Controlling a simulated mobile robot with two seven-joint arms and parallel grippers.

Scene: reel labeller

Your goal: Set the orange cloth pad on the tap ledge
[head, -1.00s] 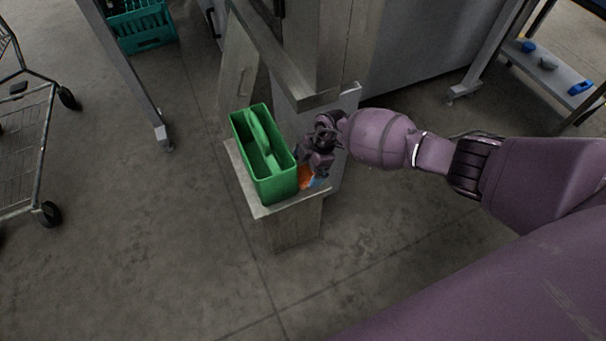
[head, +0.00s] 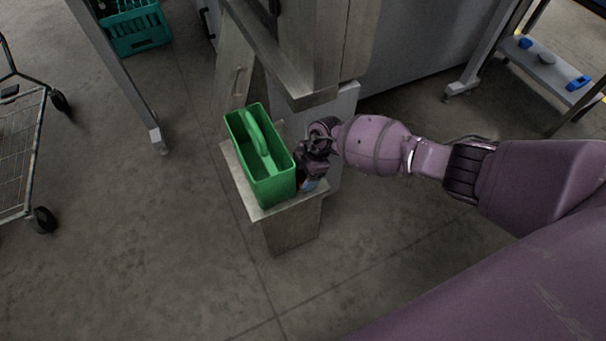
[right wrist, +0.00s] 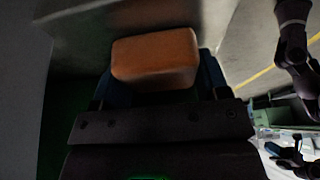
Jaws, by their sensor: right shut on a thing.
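My right gripper (head: 308,184) is at the right side of a green caddy, low over the near right part of a small stand's top (head: 262,212). It is shut on the orange cloth pad (right wrist: 155,58), which shows as a rounded block between the dark blue fingers in the right wrist view. In the head view the gripper hides nearly all of the pad. I cannot tell whether the pad touches the stand top. No surface is clearly marked as the tap ledge. My left gripper is not seen in the head view.
The green caddy (head: 277,186) with a centre handle fills most of the stand top, close to the gripper. A grey metal housing (head: 312,95) rises behind. A wire trolley (head: 20,150) stands at left, a teal crate (head: 137,38) at upper left. The floor in front is clear.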

